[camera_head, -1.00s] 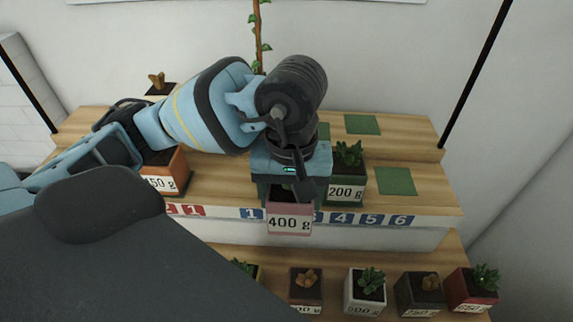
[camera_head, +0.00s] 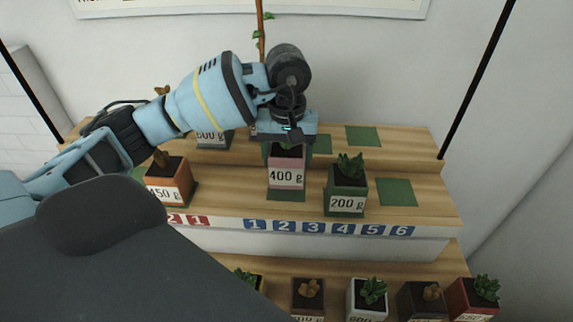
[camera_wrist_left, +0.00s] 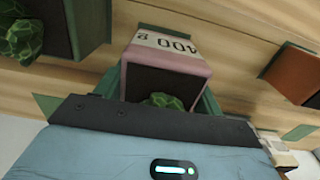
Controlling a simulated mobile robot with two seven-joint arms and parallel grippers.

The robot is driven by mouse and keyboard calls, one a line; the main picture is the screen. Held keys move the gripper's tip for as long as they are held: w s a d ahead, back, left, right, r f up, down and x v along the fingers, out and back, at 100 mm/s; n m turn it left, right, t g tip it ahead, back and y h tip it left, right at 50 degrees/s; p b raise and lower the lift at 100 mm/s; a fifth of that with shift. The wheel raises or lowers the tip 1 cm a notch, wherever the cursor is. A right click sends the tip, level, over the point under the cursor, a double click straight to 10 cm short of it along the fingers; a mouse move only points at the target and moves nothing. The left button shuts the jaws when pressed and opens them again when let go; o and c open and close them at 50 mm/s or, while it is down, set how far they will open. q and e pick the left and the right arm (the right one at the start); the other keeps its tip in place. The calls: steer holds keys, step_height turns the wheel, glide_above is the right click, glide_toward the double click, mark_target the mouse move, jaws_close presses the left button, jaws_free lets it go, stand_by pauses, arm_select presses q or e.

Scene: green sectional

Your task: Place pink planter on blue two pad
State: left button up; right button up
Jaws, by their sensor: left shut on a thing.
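The pink planter (camera_head: 286,175), labelled 400 g, is held by my left gripper (camera_head: 286,147). It also shows in the left wrist view (camera_wrist_left: 166,66), where the fingers (camera_wrist_left: 207,103) flank it and a small green plant shows inside. It looks roughly upright over a green pad (camera_head: 287,196) in line with the blue 2 label (camera_head: 284,227). The pad's front strip shows below the planter; I cannot tell whether the planter touches it. My right gripper is not in view.
A green 200 g planter (camera_head: 346,190) stands close to the right, and an orange 450 g planter (camera_head: 168,184) stands left. A free green pad (camera_head: 396,192) lies further right. A grey 600 g planter (camera_head: 211,138) stands behind. Several planters line the lower shelf (camera_head: 341,272).

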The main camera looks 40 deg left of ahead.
arm_select(q)
steer(key=shift+w+a, duration=0.2)
steer(key=shift+w, duration=0.05)
step_height(320, 180, down, 3)
steer(key=shift+r+p, duration=0.1)
steer(key=shift+p, duration=0.2)
steer(key=shift+w+f, duration=0.1)
steer(key=shift+f, duration=0.2)
steer(key=shift+f, duration=0.1)
steer(key=shift+f, duration=0.15)
steer(key=o, duration=1.3)
steer(key=shift+c, duration=0.2)
